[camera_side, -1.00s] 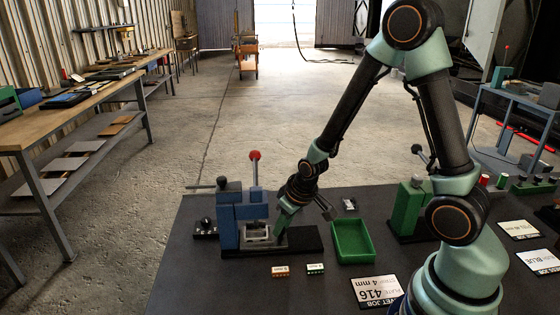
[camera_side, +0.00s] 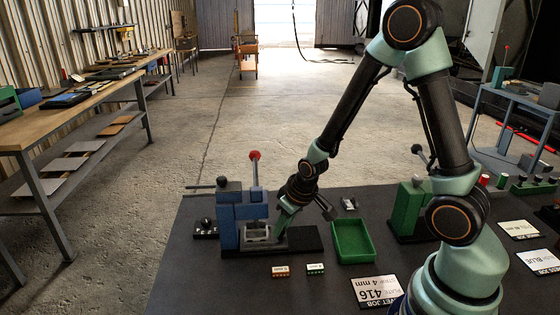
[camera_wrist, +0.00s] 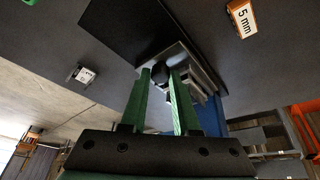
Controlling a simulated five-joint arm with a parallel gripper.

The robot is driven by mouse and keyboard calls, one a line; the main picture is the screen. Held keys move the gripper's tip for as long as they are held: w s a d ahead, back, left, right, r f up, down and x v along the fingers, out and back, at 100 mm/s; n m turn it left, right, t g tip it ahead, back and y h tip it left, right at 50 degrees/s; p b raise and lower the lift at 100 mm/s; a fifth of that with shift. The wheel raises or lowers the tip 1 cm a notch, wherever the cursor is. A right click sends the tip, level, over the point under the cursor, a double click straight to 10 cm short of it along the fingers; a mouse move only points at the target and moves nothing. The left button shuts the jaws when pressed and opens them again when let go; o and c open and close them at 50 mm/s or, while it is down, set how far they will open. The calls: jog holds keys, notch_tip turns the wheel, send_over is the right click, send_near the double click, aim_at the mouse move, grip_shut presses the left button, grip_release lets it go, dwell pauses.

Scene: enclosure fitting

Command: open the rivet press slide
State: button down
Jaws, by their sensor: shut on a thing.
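The blue rivet press (camera_side: 229,215) stands at the left of the dark table, with a red-knobbed lever (camera_side: 254,156) upright on it. Its grey slide (camera_side: 257,236) sits low at the front of the press, over a black base plate (camera_side: 304,239). My gripper (camera_side: 281,229) reaches down to the right end of the slide. In the wrist view my green fingers (camera_wrist: 160,88) are shut on a dark knob (camera_wrist: 161,72) at the slide (camera_wrist: 196,70). The fingers partly hide the knob and slide.
A green tray (camera_side: 353,256) stands right of the press, with a green press (camera_side: 405,209) beyond it. A small item (camera_side: 349,204) lies behind the tray.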

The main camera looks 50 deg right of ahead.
dwell(0.4)
jog(key=s+d, duration=0.2)
jog(key=d, duration=0.1)
jog(key=shift+s+d, duration=0.1)
jog(key=shift+s, duration=0.3)
jog(key=c, duration=0.9)
grip_release()
jog(key=shift+a+v, duration=0.15)
jog(key=shift+v, duration=2.9)
jog(key=shift+a+v, duration=0.2)
jog(key=shift+v, duration=2.8)
